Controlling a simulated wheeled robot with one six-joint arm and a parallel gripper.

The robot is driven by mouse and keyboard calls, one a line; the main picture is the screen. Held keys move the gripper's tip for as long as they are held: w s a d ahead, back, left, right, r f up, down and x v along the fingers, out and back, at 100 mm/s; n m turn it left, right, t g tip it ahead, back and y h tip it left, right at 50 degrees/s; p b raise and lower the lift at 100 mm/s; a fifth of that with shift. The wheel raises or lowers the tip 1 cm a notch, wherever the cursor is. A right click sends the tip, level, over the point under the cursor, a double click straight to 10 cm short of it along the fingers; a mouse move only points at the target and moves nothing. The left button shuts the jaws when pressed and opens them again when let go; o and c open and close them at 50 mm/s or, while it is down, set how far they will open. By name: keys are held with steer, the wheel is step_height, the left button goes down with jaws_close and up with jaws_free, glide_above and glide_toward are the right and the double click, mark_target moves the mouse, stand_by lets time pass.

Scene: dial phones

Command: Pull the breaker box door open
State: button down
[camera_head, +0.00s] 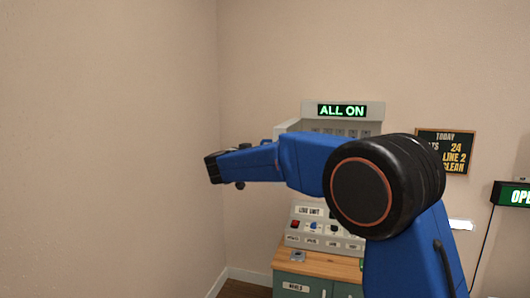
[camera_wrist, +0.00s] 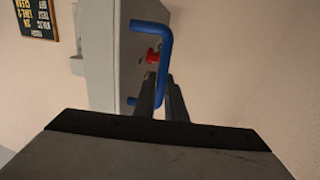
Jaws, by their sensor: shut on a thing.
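The breaker box (camera_head: 343,108) is on the back wall under a lit green "ALL ON" sign (camera_head: 342,111); my arm hides much of it. A row of small switches shows below the sign. In the wrist view, the grey door panel (camera_wrist: 122,60) carries a blue bar handle (camera_wrist: 166,45) and a red part (camera_wrist: 152,57). My gripper (camera_wrist: 163,95) is shut on the blue handle, its two dark fingers on either side of the bar. The head view does not show the fingers clearly. How far the door is open is hard to tell.
A line unit panel (camera_head: 310,212) with buttons sits on a wooden-topped cabinet (camera_head: 318,265) below my arm. A dark notice board (camera_head: 446,151) and a green-lit sign (camera_head: 515,195) are to the right. The left wall (camera_head: 110,150) is bare.

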steer(key=shift+r, duration=0.1)
steer(key=c, duration=1.8)
jaws_free()
steer(key=v, duration=1.7)
steer(key=shift+s, duration=0.1)
